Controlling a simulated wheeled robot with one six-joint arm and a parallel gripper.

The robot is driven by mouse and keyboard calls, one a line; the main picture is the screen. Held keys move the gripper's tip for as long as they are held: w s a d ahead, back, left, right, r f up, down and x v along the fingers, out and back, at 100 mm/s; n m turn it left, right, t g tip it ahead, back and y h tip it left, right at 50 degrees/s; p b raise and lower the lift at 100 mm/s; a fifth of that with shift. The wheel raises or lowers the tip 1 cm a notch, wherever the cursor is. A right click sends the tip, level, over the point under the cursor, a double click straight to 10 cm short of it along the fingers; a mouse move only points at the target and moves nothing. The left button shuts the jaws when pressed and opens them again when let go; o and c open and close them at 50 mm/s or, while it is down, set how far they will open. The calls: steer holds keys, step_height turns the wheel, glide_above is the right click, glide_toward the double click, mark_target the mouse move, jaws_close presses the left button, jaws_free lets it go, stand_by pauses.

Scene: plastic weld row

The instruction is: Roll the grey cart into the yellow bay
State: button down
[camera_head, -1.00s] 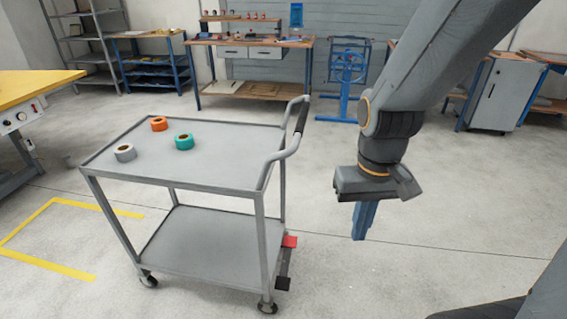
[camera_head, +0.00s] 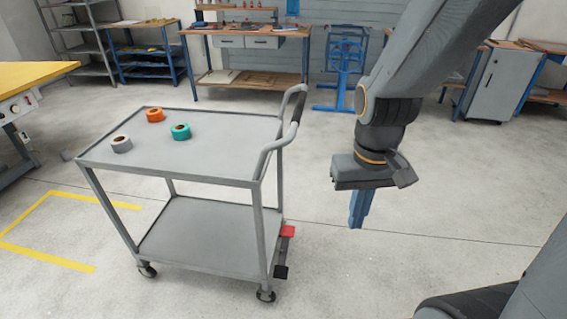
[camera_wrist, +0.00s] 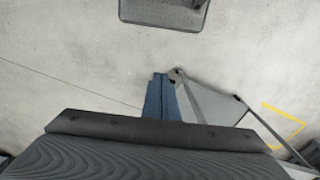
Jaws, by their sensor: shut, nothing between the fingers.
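The grey cart (camera_head: 215,128) stands on the floor in the middle of the head view, with two shelves, casters and a push handle (camera_head: 287,118) on its right end. Part of the cart (camera_wrist: 215,104) also shows at the right in the wrist view. The yellow bay (camera_head: 47,257) is an outline on the floor, left of the cart and partly hidden behind its legs. My gripper (camera_head: 358,225) is shut and empty, pointing down in the air to the right of the handle and apart from it. Its blue fingers show in the wrist view (camera_wrist: 160,98).
Three tape rolls, grey (camera_head: 121,144), orange (camera_head: 155,115) and teal (camera_head: 181,132), lie on the cart's top. A yellow-topped table (camera_head: 30,74) stands left; a workbench (camera_head: 245,42) stands behind. The floor right of the cart is clear.

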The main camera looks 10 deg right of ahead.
steer(key=c, duration=2.3)
jaws_free()
steer(key=o, duration=0.7)
steer(key=w, duration=0.2)
steer(key=w+d+f+n+t, duration=0.1)
steer(key=shift+w, duration=0.2)
steer(key=n+t+y+b, duration=0.7)
steer(key=n+t+y, duration=0.3)
steer(key=n+t, duration=0.85)
glide_toward(299, 107)
steer(key=w+r+n+g, duration=0.1)
steer(key=w+n+g, duration=0.1)
steer(key=w+n, duration=0.15)
steer(key=shift+m, duration=0.4)
steer(key=x, duration=0.8)
steer(key=shift+w+f+p, duration=0.15)
steer(key=shift+w+p, duration=0.1)
steer(key=shift+p, duration=0.15)
jaws_close()
